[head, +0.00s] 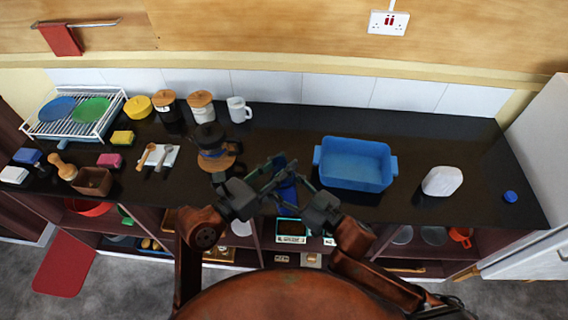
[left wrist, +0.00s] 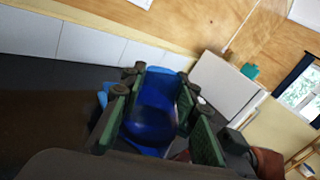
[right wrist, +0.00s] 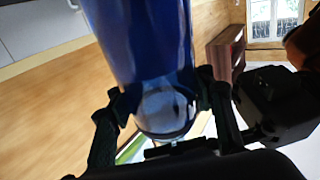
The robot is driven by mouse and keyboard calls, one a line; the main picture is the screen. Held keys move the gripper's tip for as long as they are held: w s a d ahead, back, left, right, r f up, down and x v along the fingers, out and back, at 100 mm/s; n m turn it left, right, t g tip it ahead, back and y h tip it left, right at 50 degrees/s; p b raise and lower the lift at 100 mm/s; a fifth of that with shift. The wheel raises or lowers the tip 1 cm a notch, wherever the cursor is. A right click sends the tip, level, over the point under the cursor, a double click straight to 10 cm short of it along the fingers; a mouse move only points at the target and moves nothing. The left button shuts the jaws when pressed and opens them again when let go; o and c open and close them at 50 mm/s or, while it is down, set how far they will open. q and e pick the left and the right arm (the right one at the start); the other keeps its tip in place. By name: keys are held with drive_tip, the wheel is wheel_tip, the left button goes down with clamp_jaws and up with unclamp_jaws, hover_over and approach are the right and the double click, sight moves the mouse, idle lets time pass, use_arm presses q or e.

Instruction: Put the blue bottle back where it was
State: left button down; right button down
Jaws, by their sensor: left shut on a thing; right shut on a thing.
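The blue bottle (head: 288,194) is held in the air in front of the counter's front edge, between my two arms. My left gripper (head: 272,174) is shut on it; in the left wrist view the bottle (left wrist: 154,112) sits between the green finger pads. My right gripper (head: 290,176) is shut on it too; in the right wrist view the bottle (right wrist: 145,45) fills the space between the fingers, with a paler, clear-looking end near the palm. The fingers hide part of the bottle in the head view.
A blue tub (head: 355,165) stands on the black counter (head: 420,140) just right of the grippers. A dark pot (head: 211,137) stands to the left. A white block (head: 442,181) and a small blue round thing (head: 510,197) lie at the right. Open shelves are below.

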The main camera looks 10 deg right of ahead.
drive_tip(key=c, duration=0.9)
unclamp_jaws()
drive_tip(key=shift+o, duration=0.2)
drive_tip(key=shift+s, duration=0.1)
